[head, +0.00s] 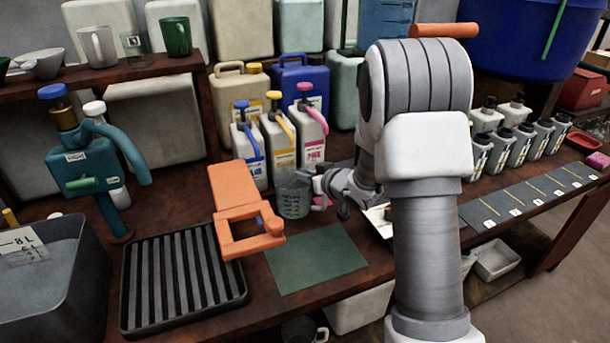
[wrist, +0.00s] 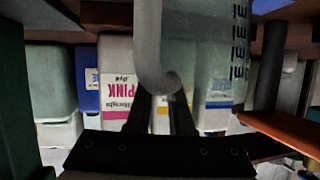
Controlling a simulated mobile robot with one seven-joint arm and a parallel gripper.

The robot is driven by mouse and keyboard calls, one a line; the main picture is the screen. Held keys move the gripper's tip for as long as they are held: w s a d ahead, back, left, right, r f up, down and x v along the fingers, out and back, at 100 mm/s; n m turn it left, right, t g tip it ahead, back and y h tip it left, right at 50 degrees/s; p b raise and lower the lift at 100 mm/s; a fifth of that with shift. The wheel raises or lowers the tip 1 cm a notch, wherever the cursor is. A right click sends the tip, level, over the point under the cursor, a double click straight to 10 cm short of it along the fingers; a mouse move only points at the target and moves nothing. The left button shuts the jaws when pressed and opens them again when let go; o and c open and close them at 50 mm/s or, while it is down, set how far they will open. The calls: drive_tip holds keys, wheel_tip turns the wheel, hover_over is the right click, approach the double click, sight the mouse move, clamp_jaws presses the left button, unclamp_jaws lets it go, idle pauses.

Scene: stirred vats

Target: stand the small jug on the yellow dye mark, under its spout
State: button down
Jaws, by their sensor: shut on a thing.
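The small jug (head: 293,201) is clear, with measuring lines and a handle, in front of the dye bottles in the head view. My gripper (head: 325,184) is at its right side, shut on the jug's handle. In the wrist view the grey handle (wrist: 150,50) runs down between my fingers (wrist: 158,115), and the clear jug body (wrist: 215,70) is to the right. The yellow dye bottle (head: 279,143) has a yellow spout and stands between the blue and pink ones. I cannot make out the yellow dye mark, nor whether the jug touches the bench.
The blue (head: 247,150) and pink (head: 309,132) dye bottles flank the yellow one. An orange frame-like piece (head: 236,195) is close left of the jug. A green mat (head: 316,260) lies bare in front. A black ribbed rack (head: 180,280) and a teal tap (head: 85,170) are at left.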

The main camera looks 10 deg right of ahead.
drive_tip(key=shift+f, duration=0.15)
drive_tip(key=c, duration=0.8)
unclamp_jaws()
